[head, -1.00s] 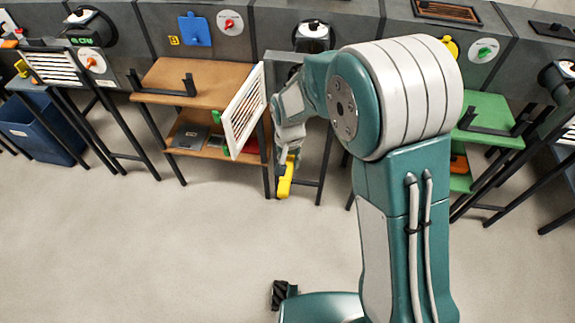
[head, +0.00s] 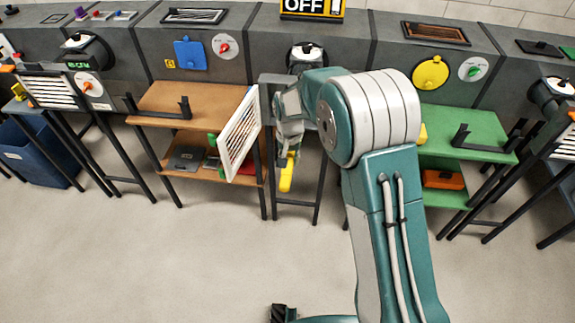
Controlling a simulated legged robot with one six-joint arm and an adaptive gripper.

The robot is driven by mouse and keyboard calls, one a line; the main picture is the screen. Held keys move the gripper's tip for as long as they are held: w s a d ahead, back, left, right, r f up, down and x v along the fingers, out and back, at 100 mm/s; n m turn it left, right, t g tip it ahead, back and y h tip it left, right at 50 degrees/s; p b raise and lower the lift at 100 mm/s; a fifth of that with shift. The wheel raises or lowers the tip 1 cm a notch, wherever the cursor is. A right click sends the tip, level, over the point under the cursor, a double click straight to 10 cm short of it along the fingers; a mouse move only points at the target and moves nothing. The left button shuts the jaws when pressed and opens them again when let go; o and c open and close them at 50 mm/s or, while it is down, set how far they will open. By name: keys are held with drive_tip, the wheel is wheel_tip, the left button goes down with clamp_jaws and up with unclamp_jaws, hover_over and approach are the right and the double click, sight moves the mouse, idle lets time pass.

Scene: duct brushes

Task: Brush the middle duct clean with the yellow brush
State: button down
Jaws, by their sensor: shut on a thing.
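My gripper (head: 288,152) hangs in front of the middle station, pointing down. It is shut on the yellow brush (head: 286,176), whose yellow lower part shows below the fingers. The brush's other end is hidden. The middle duct (head: 306,57) shows as a dark round mouth with a white top on the grey wall unit, above and behind the gripper. My arm covers its lower part. A white slatted grille (head: 240,133) stands tilted at the right edge of the brown shelf, just left of the gripper.
A brown two-level shelf (head: 160,97) stands left, a green one (head: 450,130) right. An OFF sign (head: 312,9) is above the middle duct. A yellow round cover (head: 430,72) and blue plate (head: 190,54) are on the wall. The floor in front is clear.

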sight(284, 187)
drive_tip(key=shift+w+d, duration=0.15)
drive_tip(key=shift+w, duration=1.45)
drive_tip(key=shift+w+d, duration=0.1)
drive_tip(key=shift+w, duration=1.5)
drive_tip(key=shift+s+a, duration=0.2)
drive_tip(key=shift+s, duration=2.6)
drive_tip(key=shift+s+a, duration=0.25)
drive_tip(key=shift+s, duration=2.6)
drive_tip(key=shift+s+a, duration=0.2)
drive_tip(key=shift+s, duration=2.6)
drive_tip(key=shift+w+d, duration=0.2)
drive_tip(key=shift+w, duration=2.6)
drive_tip(key=shift+w+d, duration=0.25)
drive_tip(key=shift+w, duration=2.6)
drive_tip(key=shift+w+d, duration=0.2)
drive_tip(key=shift+w, duration=2.6)
